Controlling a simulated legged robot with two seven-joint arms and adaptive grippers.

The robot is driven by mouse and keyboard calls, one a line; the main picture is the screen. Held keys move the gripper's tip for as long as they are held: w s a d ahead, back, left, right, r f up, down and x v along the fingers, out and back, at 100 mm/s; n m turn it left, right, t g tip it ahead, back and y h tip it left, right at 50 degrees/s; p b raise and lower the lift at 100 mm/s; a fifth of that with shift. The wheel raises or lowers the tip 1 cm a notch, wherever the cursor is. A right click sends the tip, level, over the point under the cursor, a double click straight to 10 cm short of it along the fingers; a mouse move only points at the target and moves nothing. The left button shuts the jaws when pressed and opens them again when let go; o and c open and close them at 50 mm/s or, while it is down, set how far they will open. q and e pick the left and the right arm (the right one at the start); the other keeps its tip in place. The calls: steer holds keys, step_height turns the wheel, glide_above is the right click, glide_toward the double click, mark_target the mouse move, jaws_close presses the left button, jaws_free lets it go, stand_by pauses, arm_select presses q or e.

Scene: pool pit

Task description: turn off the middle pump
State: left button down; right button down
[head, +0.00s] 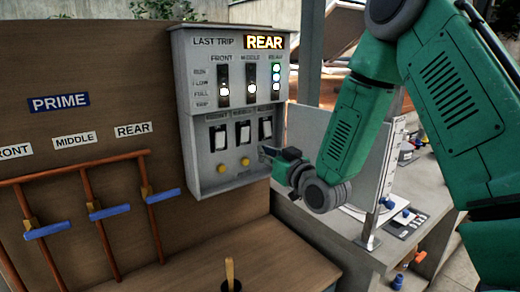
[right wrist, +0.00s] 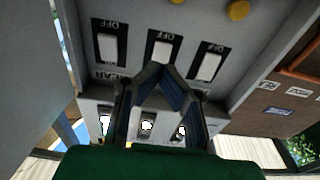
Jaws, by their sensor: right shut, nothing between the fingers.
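The grey pump panel (head: 205,110) hangs on a brown wooden board. Its three white rocker switches stand in a row: front (head: 219,138), middle (head: 243,132) and rear (head: 265,128). My right gripper (head: 266,152) is just below the rear switch in the head view. In the right wrist view the picture is upside down, and the shut, empty fingertips (right wrist: 160,68) overlap the edge of the middle switch (right wrist: 160,55). I cannot tell whether they touch it. The rear switch (right wrist: 108,48) and front switch (right wrist: 208,66) lie either side. My left gripper is not in view.
Two yellow knobs (head: 245,161) sit below the switches. Above, the lit display (head: 264,42) reads REAR, and the rear column shows several lights. Pipes with blue handles (head: 110,212) are at left. A grey bench (head: 345,235) stands at right.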

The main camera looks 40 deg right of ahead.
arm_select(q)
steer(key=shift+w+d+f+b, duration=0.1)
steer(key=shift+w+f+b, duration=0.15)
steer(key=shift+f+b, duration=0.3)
arm_select(e)
steer(key=s+f, duration=0.1)
steer(key=s, duration=0.5)
steer(key=shift+s+a+f, duration=0.25)
steer(key=shift+s, duration=0.15)
steer(key=shift+s+d, duration=0.1)
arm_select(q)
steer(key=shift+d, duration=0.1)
arm_select(e)
steer(key=shift+d, duration=0.1)
steer(key=shift+f, duration=0.1)
